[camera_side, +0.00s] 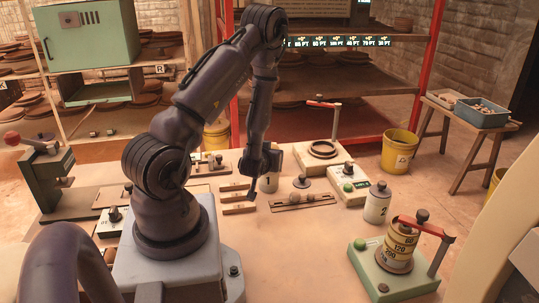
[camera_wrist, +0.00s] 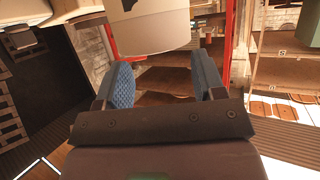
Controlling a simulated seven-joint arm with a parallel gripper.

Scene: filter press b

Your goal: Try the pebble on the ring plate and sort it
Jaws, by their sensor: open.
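My gripper (camera_side: 262,168) hangs over the middle of the table, its fingers partly hidden in the side view. In the wrist view my gripper (camera_wrist: 162,62) has its two blue-padded fingers apart, with nothing between them. A pale canister (camera_wrist: 150,25) with a black mark lies just beyond the fingertips. A grey canister (camera_side: 271,180) stands beside the gripper in the side view. The ring plate (camera_side: 322,150), pale with a dark ring, sits to the right at the table's back. A small brown lump, possibly the pebble (camera_side: 294,198), lies on a low strip tray (camera_side: 310,201).
A canister marked 2 (camera_side: 376,205) stands at right, near a green press (camera_side: 395,280) with a numbered yellow cylinder and red lever. A dark press (camera_side: 48,185) stands at left. The front middle of the table is clear.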

